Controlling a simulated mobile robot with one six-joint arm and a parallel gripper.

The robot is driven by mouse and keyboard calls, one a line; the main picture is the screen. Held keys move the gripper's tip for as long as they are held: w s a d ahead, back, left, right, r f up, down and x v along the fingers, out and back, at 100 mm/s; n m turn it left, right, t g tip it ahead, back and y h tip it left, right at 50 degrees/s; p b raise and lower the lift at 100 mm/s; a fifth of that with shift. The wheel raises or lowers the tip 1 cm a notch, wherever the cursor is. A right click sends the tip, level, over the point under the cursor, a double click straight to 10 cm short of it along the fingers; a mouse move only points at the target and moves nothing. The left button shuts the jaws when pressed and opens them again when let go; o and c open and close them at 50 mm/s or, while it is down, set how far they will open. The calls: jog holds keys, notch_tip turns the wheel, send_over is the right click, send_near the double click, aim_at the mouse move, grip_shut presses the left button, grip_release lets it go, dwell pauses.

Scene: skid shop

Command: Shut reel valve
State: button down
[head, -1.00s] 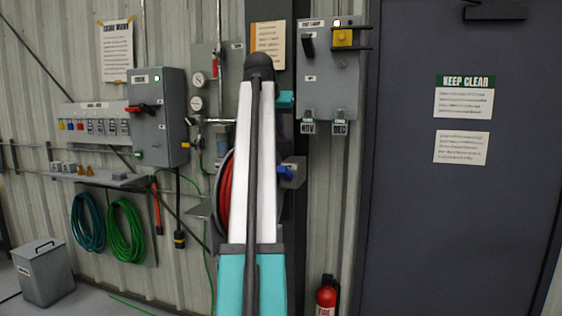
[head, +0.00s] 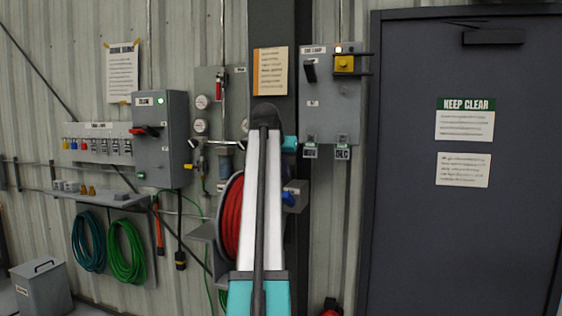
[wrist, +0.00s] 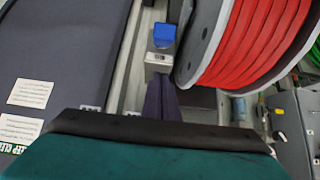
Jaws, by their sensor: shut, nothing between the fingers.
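The red hose reel (head: 228,215) is mounted on the wall, partly hidden behind my arm. A small grey box with a blue handle (head: 291,196), which looks like the reel valve, sits just right of my arm. The wrist view is upside down and shows the reel's red hose (wrist: 255,40) large at upper right. There the blue handle (wrist: 164,35) and its grey box (wrist: 158,62) lie just beyond the fingers. My gripper (wrist: 163,82) is shut and empty, close to the grey box; I cannot tell whether it touches. My arm hides the gripper in the head view.
A yellow handle (head: 188,166) sits on piping left of the reel. A grey panel (head: 330,110) with a yellow switch is above right. A grey door (head: 465,230) is at right, a disconnect box (head: 160,145) at left. Green hoses (head: 125,250) hang at lower left.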

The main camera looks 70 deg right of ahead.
aim_at(283, 194)
jog(key=p+x, duration=0.1)
jog(key=x, duration=0.2)
jog(key=shift+a, duration=0.1)
jog(key=shift+a+f+p, duration=0.4)
jog(key=shift+a+f, duration=0.2)
jog(key=shift+f, duration=0.1)
jog(key=shift+s+a+f+p, duration=0.1)
jog(key=shift+a+f+p, duration=0.15)
jog(key=shift+f, duration=0.2)
jog(key=shift+a+f+p, duration=0.2)
jog(key=shift+f, duration=0.25)
jog(key=shift+a+f+b, duration=0.7)
jog(key=shift+a+f, duration=0.35)
jog(key=shift+f, duration=0.25)
jog(key=shift+r, duration=0.15)
